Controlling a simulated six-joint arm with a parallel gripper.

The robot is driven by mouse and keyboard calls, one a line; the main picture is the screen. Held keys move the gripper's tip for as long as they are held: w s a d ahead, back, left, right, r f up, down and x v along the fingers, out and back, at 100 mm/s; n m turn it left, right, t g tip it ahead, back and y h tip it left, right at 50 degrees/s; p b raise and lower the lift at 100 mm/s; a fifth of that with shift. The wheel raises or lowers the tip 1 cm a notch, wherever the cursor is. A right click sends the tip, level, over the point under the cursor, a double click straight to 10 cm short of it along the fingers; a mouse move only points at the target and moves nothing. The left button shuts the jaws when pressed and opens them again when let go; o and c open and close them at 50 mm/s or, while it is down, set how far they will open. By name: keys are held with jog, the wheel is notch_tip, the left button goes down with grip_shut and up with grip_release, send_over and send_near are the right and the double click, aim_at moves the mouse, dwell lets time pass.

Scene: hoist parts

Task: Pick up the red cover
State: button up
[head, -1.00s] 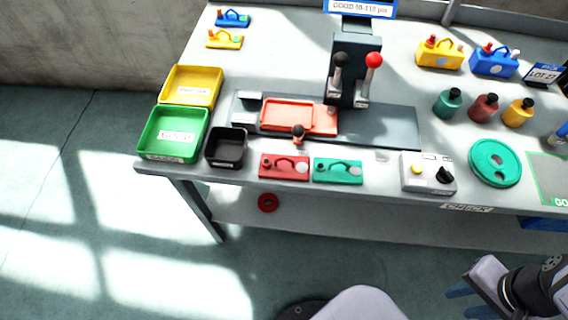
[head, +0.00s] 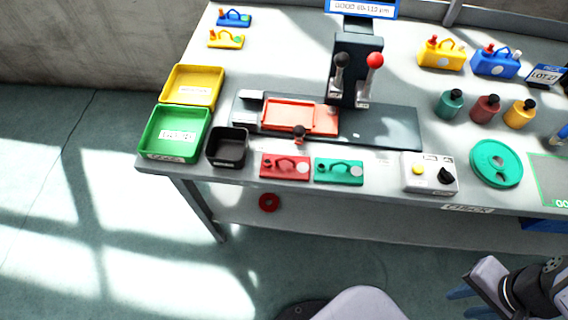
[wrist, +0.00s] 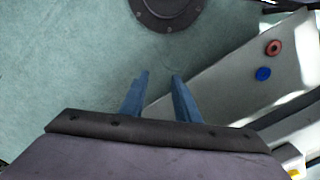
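The red cover (head: 272,165) is a flat red plate with a raised loop handle and a pale disc. It lies on the front edge of the bench, left of a similar green cover (head: 338,178). My gripper (head: 463,303) is at the lower right of the head view, in front of the bench and far from the red cover. In the wrist view my gripper (wrist: 158,98) shows two blue fingers apart with nothing between them. The red cover is not visible in the wrist view.
An orange-red tray (head: 288,113) sits on a grey fixture behind the covers, below two levers. A black bin (head: 228,162), green bin (head: 151,150) and yellow bin (head: 220,75) stand left. A white button box (head: 429,186) stands right. A lower shelf (wrist: 225,95) holds red and blue rings.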

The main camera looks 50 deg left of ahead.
jog(key=w+a+r+m+p, duration=0.1)
jog(key=w+a+r+p, duration=0.2)
jog(key=a, duration=0.4)
jog(key=w+a+r+m+p, duration=0.2)
jog(key=a+r+p, duration=0.15)
jog(key=a, duration=0.35)
jog(key=w+a+r+m+p, duration=0.1)
jog(key=w+a+r+p, duration=0.1)
jog(key=a+r, duration=0.35)
notch_tip(320, 180, up, 4)
jog(key=m+g+h+p, duration=0.1)
jog(key=m+p, duration=0.2)
jog(key=p, duration=0.2)
send_over(285, 162)
jog(key=shift+s+d+f+p, duration=0.15)
jog(key=shift+f+p, duration=0.5)
jog(key=shift+f, duration=1.25)
jog(key=shift+w+d+f+p, duration=0.1)
jog(key=shift+f+p, duration=0.5)
jog(key=shift+f, duration=1.25)
grip_shut()
